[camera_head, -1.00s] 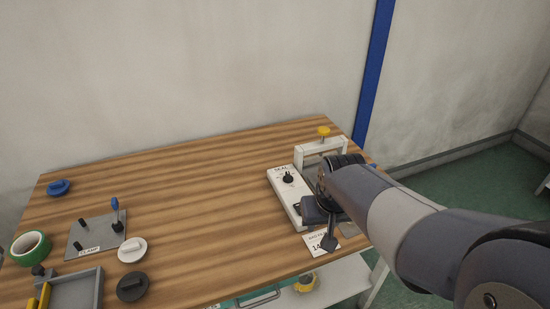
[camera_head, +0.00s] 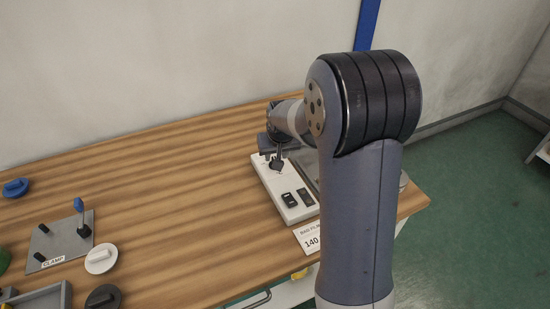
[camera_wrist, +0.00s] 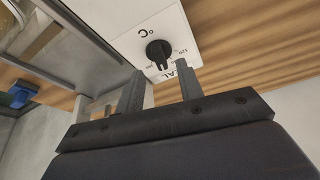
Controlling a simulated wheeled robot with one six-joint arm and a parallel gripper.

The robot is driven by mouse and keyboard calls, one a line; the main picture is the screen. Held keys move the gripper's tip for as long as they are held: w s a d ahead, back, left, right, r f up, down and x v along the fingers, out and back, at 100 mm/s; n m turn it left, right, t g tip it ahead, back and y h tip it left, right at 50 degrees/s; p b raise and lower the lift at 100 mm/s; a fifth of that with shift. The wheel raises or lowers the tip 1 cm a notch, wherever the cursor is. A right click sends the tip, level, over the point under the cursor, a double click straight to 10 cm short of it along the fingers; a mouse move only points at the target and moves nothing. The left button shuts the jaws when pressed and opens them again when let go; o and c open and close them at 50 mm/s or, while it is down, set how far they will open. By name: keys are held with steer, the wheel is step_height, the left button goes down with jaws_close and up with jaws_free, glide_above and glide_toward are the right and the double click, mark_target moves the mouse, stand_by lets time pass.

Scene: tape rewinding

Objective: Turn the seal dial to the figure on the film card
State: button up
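The black seal dial (camera_wrist: 158,51) sits on a white panel (camera_wrist: 112,18) marked °C, with small numbers beside the knob, in the wrist view. My gripper (camera_wrist: 163,76) is open, one finger on each side of a gap, with the dial beyond the tips and apart from them. In the head view my gripper (camera_head: 277,163) is over the far end of the white sealer box (camera_head: 272,188) and hides the dial's setting. The film card (camera_head: 311,240) lies at the box's near end and reads 140; its right part is hidden by my arm.
Two black switches (camera_head: 297,197) are on the near part of the box. My arm covers the sealer's right side. The middle tabletop is clear.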

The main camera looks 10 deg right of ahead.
steer(key=shift+x, duration=1.75)
steer(key=shift+c, duration=0.2)
jaws_close()
